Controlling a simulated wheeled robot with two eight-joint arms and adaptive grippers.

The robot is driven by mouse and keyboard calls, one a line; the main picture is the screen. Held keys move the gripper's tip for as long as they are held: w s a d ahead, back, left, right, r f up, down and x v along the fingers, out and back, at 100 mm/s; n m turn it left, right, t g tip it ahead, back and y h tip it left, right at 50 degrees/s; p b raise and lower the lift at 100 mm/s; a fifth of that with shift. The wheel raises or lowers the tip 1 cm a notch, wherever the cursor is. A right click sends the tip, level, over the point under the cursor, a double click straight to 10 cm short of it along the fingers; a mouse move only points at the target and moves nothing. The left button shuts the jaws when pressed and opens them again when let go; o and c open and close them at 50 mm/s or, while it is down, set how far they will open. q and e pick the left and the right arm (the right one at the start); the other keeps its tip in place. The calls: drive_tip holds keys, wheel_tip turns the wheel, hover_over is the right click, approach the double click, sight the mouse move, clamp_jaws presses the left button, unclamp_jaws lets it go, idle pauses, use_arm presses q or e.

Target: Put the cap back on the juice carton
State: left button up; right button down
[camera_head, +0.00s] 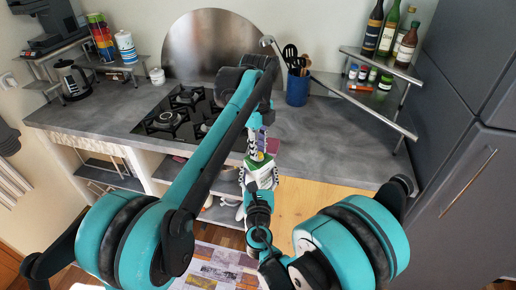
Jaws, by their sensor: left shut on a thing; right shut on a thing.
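The juice carton (262,170), white with green and some purple, is small in the middle of the view, in front of the counter edge. My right gripper (258,186) comes up from below and is shut on the carton, which looks slightly tilted. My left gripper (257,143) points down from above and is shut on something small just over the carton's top. I take it for the cap, but the fingers mostly hide it. Whether the cap touches the carton's spout I cannot tell.
A grey counter (330,140) with a black gas hob (160,122) lies behind my arms. A blue utensil pot (297,90) stands at the back. A rack with bottles (385,75) is at the right, beside a tall grey cupboard (465,160). A kettle (72,80) stands at the left.

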use_arm(q)
drive_tip(key=m, duration=0.7)
drive_tip(key=shift+w+m, duration=0.15)
drive_tip(key=shift+m, duration=0.15)
drive_tip(key=m, duration=0.4)
drive_tip(key=shift+d, duration=0.1)
drive_tip(key=o, duration=0.7)
drive_tip(key=shift+r, duration=0.1)
drive_tip(key=shift+r, duration=2.15)
drive_tip(key=shift+c, duration=0.5)
